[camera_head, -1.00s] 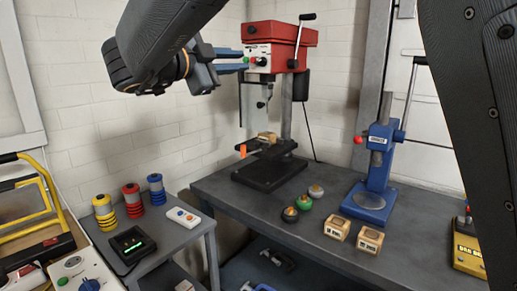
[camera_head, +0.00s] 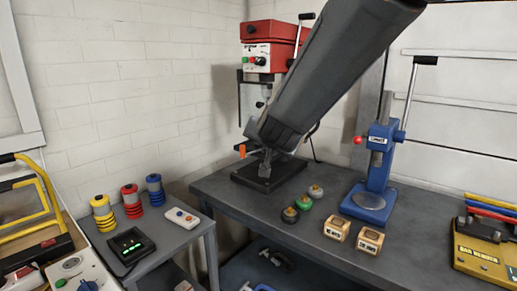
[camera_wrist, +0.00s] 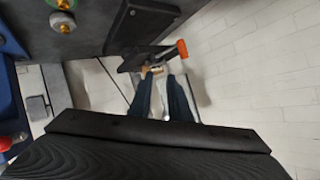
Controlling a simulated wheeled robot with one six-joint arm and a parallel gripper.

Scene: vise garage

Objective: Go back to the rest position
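My gripper (camera_wrist: 163,84) shows in the wrist view with its two blue fingers apart and clear space between them. I cannot tell the gap between fingers and block. In the head view, my arm slants down from the upper right across the red drill press (camera_head: 262,30) and hides much of it; the gripper cannot be clearly made out there.
The workbench (camera_head: 325,256) holds a blue arbor press (camera_head: 380,165), two wooden blocks (camera_head: 336,228), several round buttons and a yellow bar bender (camera_head: 480,255). A side table (camera_head: 178,242) holds coloured stacks and a black scale-like device (camera_head: 131,245). White brick wall stands behind.

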